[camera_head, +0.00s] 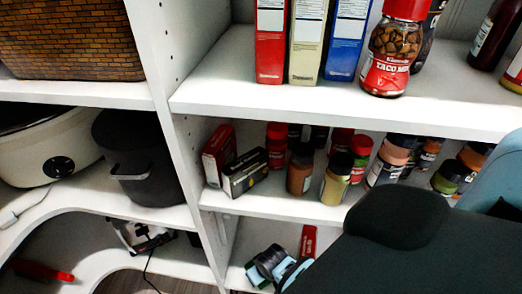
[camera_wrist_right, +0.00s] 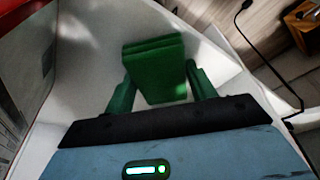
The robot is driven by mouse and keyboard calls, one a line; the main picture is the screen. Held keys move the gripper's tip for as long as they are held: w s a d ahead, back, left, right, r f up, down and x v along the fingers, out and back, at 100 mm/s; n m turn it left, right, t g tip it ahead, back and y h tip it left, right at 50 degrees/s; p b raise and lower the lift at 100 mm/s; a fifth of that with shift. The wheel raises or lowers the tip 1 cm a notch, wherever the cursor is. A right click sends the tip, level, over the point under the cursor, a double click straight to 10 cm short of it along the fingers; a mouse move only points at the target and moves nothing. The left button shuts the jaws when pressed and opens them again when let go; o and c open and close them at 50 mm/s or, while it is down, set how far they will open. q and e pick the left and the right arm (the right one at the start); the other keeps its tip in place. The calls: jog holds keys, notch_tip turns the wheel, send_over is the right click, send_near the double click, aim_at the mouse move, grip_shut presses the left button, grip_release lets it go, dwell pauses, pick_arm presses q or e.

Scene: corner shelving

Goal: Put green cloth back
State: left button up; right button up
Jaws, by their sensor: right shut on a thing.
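The green cloth (camera_wrist_right: 153,62) is a folded, thick rectangular bundle in the right wrist view. It sits between the two green-looking fingers of my right gripper (camera_wrist_right: 160,86), which is shut on it. White shelf surfaces lie around and below the cloth; I cannot tell whether it touches them. In the head view my right arm reaches down from the right to the lowest shelf (camera_head: 236,276). My left gripper is in neither view.
A red box (camera_head: 308,241) stands on the lowest shelf beside my right wrist. The middle shelf above holds small boxes (camera_head: 245,172) and several spice jars (camera_head: 337,178). At left are a dark pot (camera_head: 140,160) and a white cooker (camera_head: 45,150). A black cable (camera_wrist_right: 262,55) shows in the wrist view.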

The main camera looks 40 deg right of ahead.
jog(key=o, duration=1)
jog(key=shift+f, duration=0.1)
jog(key=shift+r, duration=0.35)
jog(key=p+v, duration=0.3)
jog(key=v, duration=0.8)
jog(key=shift+s+r+p, duration=0.1)
jog(key=shift+r+p, duration=0.25)
jog(key=shift+p, duration=0.05)
